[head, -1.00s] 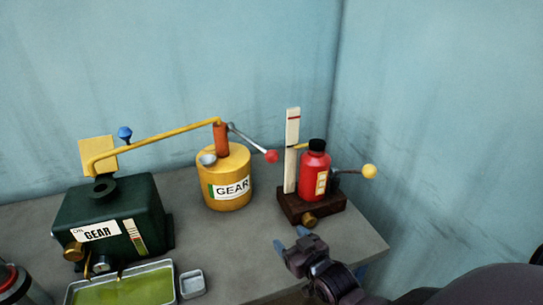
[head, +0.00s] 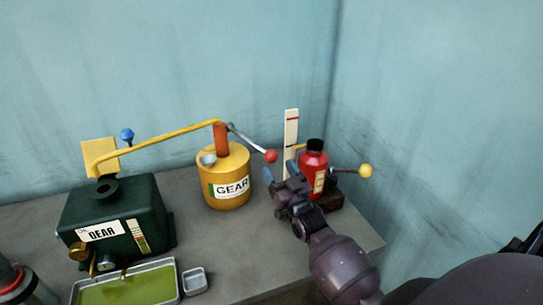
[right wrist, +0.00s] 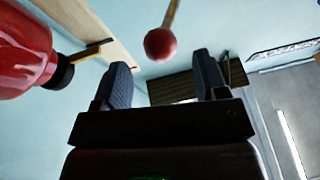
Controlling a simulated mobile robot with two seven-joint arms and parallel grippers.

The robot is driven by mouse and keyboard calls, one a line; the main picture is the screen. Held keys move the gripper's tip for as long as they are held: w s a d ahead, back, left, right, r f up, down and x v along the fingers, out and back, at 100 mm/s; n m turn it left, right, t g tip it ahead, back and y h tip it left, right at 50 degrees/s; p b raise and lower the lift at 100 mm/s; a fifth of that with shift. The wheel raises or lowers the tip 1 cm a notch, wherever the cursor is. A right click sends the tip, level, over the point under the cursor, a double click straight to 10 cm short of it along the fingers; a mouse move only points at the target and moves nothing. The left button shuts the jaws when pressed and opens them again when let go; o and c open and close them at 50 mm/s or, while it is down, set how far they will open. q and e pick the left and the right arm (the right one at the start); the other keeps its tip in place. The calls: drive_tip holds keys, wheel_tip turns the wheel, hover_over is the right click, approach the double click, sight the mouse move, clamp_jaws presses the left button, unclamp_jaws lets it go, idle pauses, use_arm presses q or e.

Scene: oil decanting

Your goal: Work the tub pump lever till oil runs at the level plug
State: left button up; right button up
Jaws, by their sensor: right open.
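The yellow tub (head: 226,168) marked GEAR stands mid-table with an orange pump column (head: 221,139) on top. Its grey lever (head: 246,139) slopes down to the right and ends in a red knob (head: 270,156). A yellow spout pipe (head: 155,146) runs left to the dark green gearbox (head: 118,217). My right gripper (head: 282,176) is open and empty, just below and right of the red knob, apart from it. In the right wrist view the red knob (right wrist: 160,44) shows beyond the open fingers (right wrist: 165,82). The level plug cannot be told for certain. My left gripper is out of view.
A red bottle (head: 312,172) on a dark wooden base (head: 336,196) stands close behind my right gripper, beside a white upright gauge (head: 291,135) and a yellow-knobbed lever (head: 366,171). A tray of green oil (head: 172,282) and a small grey dish (head: 195,281) sit at the front.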

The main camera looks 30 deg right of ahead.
sight(274, 162)
drive_tip(key=x, duration=0.3)
drive_tip(key=shift+w+r, duration=0.15)
drive_tip(key=shift+w, duration=0.2)
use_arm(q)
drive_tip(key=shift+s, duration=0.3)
use_arm(e)
drive_tip(key=shift+w+r, duration=0.2)
drive_tip(key=shift+w, duration=0.3)
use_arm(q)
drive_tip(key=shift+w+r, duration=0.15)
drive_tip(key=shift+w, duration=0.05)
use_arm(e)
clamp_jaws()
